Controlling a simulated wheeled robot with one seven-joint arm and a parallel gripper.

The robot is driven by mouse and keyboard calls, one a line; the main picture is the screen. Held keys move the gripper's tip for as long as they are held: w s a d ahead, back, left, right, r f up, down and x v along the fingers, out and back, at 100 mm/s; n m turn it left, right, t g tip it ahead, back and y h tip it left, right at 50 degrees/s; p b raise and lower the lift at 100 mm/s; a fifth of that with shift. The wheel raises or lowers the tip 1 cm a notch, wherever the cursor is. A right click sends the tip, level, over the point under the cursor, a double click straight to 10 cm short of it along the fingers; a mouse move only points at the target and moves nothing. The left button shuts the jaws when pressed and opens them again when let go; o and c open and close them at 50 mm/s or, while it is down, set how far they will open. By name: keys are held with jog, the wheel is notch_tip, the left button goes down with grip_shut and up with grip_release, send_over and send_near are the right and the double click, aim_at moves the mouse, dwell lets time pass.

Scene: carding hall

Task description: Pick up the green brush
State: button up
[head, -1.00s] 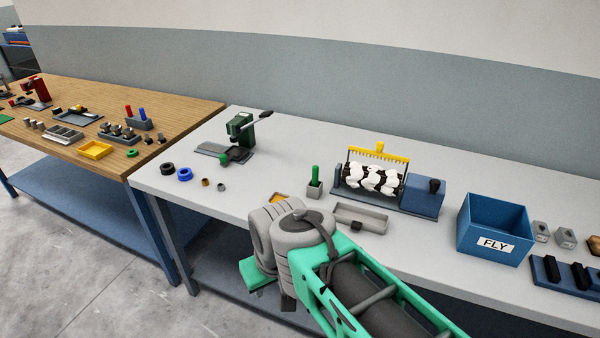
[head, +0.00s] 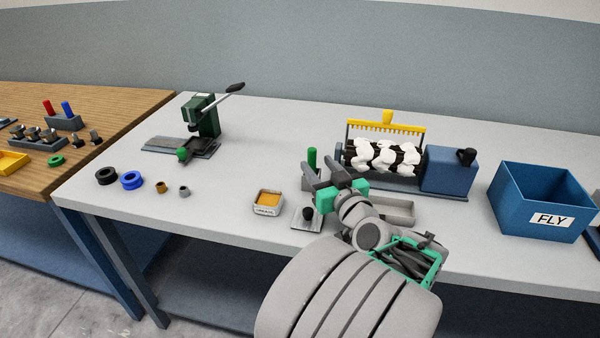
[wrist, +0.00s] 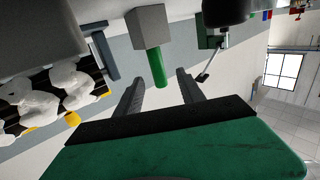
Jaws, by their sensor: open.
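The green brush (head: 312,158) shows as an upright green handle standing in a small grey block holder. In the wrist view the green brush (wrist: 158,68) and its grey holder (wrist: 148,25) lie ahead of my jaws, the handle's end lined up with the gap between the fingers. My gripper (head: 326,172) is open and empty, just in front of the brush in the head view. It hides most of the holder there. The fingers (wrist: 160,78) stand on either side of the handle's line; I see no contact.
A carding roller with white fluff (head: 378,155) and a yellow comb (head: 385,126) stands close right of the brush. A grey tray (head: 400,212), a black-knobbed plate (head: 305,222) and an orange-filled tin (head: 267,202) are near. A blue FLY bin (head: 540,203) stands right.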

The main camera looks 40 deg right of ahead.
jog(key=r+p+x, duration=0.1)
jog(key=x, duration=0.6)
jog(key=shift+w+d+h+p, duration=0.3)
jog(key=shift+w+p, duration=0.05)
jog(key=shift+c, duration=0.3)
grip_shut()
